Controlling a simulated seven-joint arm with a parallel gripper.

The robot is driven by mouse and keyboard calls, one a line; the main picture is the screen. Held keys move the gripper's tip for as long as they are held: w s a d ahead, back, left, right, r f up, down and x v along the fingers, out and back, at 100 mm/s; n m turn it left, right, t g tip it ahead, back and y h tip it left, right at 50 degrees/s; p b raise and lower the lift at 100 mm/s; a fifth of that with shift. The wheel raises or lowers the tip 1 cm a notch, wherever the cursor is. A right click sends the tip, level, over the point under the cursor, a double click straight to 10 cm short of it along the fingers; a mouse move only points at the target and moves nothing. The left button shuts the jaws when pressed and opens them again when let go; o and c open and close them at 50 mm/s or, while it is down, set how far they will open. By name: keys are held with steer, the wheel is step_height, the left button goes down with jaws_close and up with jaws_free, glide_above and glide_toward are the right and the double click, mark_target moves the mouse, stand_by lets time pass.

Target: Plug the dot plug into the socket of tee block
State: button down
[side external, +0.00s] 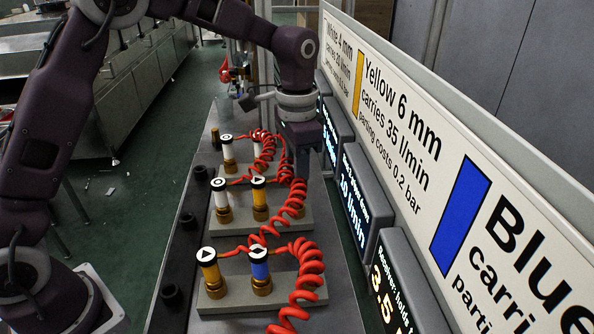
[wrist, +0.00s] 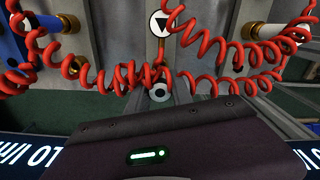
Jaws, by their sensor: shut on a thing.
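My gripper (side external: 301,172) points down over the right part of the middle block (side external: 275,232) in the side view, shut, with its fingertips partly hidden by red coils. In the wrist view, a white cap with a dark dot (wrist: 158,91), apparently the dot plug, shows at the edge of my dark housing. A brass fitting (side external: 297,208) stands below my gripper on the middle block, partly behind coiled hose. I cannot tell whether plug and socket touch. No label marks which block is the tee block.
A yellow triangle-marked plug (side external: 259,190) and a white plug (side external: 220,194) stand on the middle block. The front block (side external: 225,303) carries yellow and blue plugs. Red coiled hoses (side external: 308,262) cross the blocks' right side. Displays (side external: 366,207) and a sign line the right.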

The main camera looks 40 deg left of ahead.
steer(key=shift+f, duration=1.1)
steer(key=c, duration=1.1)
jaws_free()
steer(key=shift+o, duration=0.2)
step_height(320, 180, up, 7)
steer(key=shift+r, duration=0.1)
